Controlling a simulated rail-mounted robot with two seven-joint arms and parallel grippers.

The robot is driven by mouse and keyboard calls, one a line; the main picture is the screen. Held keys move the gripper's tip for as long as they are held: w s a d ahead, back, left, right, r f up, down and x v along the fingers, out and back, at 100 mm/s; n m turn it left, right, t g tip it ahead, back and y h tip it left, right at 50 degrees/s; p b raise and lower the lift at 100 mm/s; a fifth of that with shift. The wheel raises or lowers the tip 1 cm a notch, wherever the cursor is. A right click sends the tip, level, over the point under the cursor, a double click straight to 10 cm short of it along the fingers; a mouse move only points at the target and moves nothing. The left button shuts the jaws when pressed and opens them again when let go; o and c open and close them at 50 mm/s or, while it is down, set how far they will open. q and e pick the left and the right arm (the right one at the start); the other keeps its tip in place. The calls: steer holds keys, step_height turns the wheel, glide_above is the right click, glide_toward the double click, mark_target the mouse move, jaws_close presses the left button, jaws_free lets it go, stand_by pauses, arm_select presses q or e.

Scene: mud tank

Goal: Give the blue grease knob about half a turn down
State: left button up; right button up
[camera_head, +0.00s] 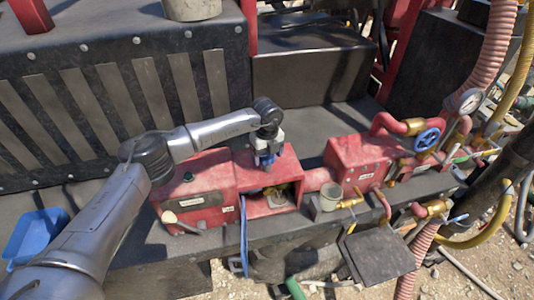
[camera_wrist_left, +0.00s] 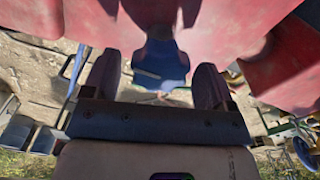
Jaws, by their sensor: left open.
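The blue grease knob (camera_wrist_left: 160,65) shows in the left wrist view, on a dark stem against a red housing. My left gripper (camera_wrist_left: 157,82) is open, with one dark finger on each side of the knob and visible gaps between. In the head view my left gripper (camera_head: 267,158) points down at the red pump box (camera_head: 283,160) in the middle. Blue shows at its tip there, but I cannot tell knob from fingers in that view. My right gripper is not in view.
A blue handwheel (camera_head: 427,139) and a pressure gauge (camera_head: 470,101) stand on the red pipework at right. A blue tray (camera_head: 36,235) lies at left. A blue strap (camera_head: 244,240) hangs over the ledge's front.

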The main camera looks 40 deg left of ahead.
arm_select(q)
steer(key=c, duration=0.9)
